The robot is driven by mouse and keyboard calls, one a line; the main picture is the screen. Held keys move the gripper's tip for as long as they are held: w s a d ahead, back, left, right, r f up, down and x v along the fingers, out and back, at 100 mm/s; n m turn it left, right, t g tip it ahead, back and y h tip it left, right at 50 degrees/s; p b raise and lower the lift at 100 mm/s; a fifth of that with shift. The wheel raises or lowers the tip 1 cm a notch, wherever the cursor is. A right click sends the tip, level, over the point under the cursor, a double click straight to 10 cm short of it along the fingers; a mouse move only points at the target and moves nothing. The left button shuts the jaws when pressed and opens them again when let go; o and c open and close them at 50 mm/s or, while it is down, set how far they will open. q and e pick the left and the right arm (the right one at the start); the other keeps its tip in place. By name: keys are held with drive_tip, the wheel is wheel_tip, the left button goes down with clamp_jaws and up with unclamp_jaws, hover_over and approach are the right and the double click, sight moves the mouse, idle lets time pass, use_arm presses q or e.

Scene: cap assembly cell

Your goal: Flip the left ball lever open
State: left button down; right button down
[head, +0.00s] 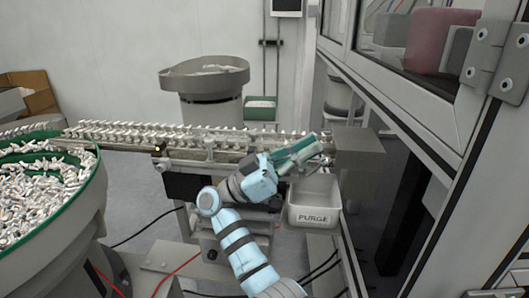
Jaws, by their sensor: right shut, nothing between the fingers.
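My right gripper (318,148) is at the right end of the feed rail (130,128), above the PURGE bin. It is shut, with nothing seen held in it. A small dark knob (158,149) sits on the front of the rail, towards its left part. It may be the left ball lever, but it is too small for me to tell, and so is its position. My right gripper is well to the right of this knob and apart from it. Part of the rail's right end is hidden behind my gripper. My left gripper is not in view.
A white PURGE bin (314,214) hangs below the rail's right end. A large bowl with a green rim (92,195) full of small white parts stands at the left. A grey bowl feeder (205,82) stands behind the rail. A machine frame (400,120) closes off the right side.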

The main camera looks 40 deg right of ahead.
drive_tip(key=w+a+r+b, duration=0.2)
drive_tip(key=w+a+b, duration=0.3)
drive_tip(key=a, duration=0.5)
drive_tip(key=shift+w+a+r, duration=0.15)
drive_tip(key=shift+w+r, duration=0.2)
drive_tip(key=shift+w, duration=0.6)
